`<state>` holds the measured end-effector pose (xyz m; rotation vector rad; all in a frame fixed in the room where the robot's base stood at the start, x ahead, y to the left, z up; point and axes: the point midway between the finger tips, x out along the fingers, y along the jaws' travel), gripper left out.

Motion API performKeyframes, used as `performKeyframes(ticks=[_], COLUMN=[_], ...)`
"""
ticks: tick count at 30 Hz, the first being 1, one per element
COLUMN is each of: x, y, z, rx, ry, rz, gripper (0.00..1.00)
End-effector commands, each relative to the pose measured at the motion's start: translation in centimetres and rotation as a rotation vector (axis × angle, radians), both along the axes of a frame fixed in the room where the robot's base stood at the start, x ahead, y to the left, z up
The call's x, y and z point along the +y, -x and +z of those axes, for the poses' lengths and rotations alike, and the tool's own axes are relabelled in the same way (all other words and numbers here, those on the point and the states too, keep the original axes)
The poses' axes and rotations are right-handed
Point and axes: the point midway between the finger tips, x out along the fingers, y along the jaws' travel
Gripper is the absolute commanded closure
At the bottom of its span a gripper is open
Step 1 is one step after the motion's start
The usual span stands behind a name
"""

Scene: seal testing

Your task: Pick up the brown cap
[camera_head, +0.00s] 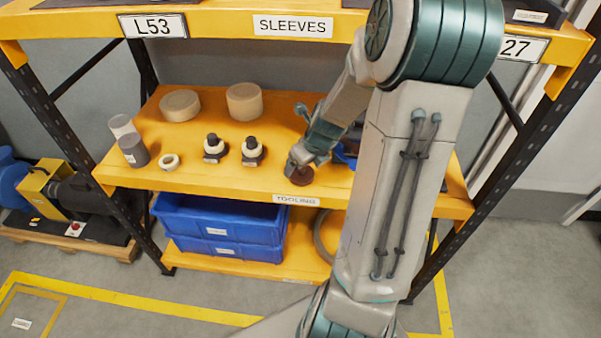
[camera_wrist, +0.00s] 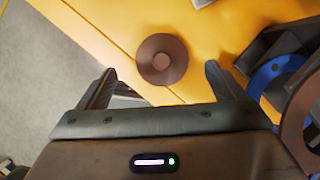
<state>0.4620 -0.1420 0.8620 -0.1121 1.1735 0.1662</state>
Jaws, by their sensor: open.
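The brown cap (camera_head: 300,175) sits on the yellow middle shelf (camera_head: 230,184), close to its front edge above the TOOLING label. In the wrist view the brown cap (camera_wrist: 162,59) is a round disc with a lighter raised centre, lying flat. My gripper (camera_head: 295,160) is right over the cap in the head view and partly covers it. In the wrist view my gripper (camera_wrist: 158,80) is open, with one finger to each side and the cap showing between and just beyond them. Nothing is held. I cannot tell whether a finger touches the cap.
Two black-and-cream fittings (camera_head: 252,152) and a cream ring (camera_head: 169,162) stand left of the cap. A blue ring (camera_wrist: 272,75) and dark parts lie close to the right finger in the wrist view. Blue bins (camera_head: 222,222) sit below. A rack upright (camera_head: 505,148) stands right of my arm.

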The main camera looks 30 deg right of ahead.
Motion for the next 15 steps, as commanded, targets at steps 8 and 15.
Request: performKeyframes(ticks=[8, 15], x=[0.2, 0.2], y=[-1.4, -2.0], z=[-3.1, -4.3], rx=[0.003, 0.0], ry=[-0.004, 0.0], rz=[0.003, 0.002], gripper=[0.11, 0.11])
